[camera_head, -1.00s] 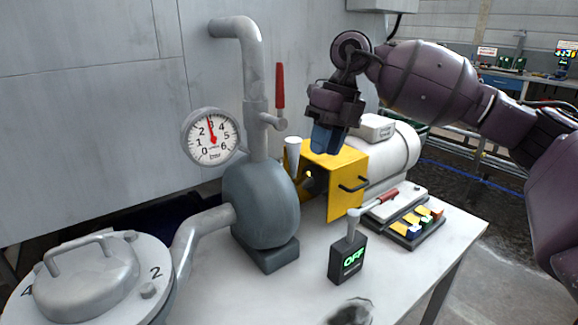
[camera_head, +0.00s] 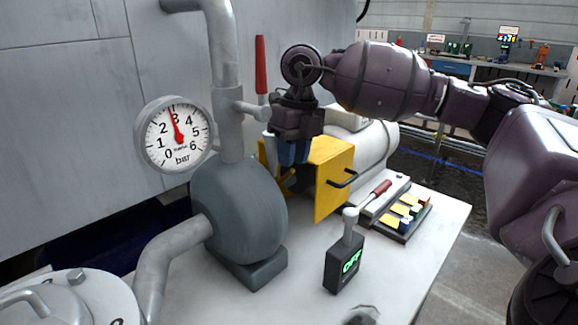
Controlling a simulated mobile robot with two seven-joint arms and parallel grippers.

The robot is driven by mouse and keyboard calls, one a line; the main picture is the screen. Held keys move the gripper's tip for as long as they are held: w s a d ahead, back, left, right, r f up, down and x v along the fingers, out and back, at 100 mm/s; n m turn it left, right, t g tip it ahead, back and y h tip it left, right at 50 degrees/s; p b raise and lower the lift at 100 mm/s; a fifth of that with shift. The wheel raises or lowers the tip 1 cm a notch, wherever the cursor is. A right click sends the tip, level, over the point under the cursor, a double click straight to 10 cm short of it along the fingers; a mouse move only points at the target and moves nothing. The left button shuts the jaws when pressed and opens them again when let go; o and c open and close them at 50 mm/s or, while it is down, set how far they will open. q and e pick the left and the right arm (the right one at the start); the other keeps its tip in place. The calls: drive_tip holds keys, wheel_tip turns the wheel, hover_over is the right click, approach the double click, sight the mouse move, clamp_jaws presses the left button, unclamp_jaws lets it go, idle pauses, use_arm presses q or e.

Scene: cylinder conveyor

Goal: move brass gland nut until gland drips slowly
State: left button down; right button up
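My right gripper (camera_head: 292,155), with blue fingers, points down in front of the opening of the yellow guard box (camera_head: 334,172), between the grey round pump body (camera_head: 240,208) and the motor. Its fingertips are partly in shadow, and I cannot tell whether they are apart or touch anything. I cannot make out the brass gland nut or any drip; the gripper covers the guard's opening. The gauge (camera_head: 175,135) on the left shows just under 3 bar. My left gripper is not in view.
A tray with a red-handled tool (camera_head: 375,192) and coloured pieces lies at the right. A red-handled valve lever (camera_head: 261,65) rises by the pipe. A grey object at the bottom edge is cut off.

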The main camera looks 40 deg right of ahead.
drive_tip(key=shift+a+f, duration=0.15)
drive_tip(key=shift+f, duration=0.95)
drive_tip(key=shift+c, duration=0.3)
clamp_jaws()
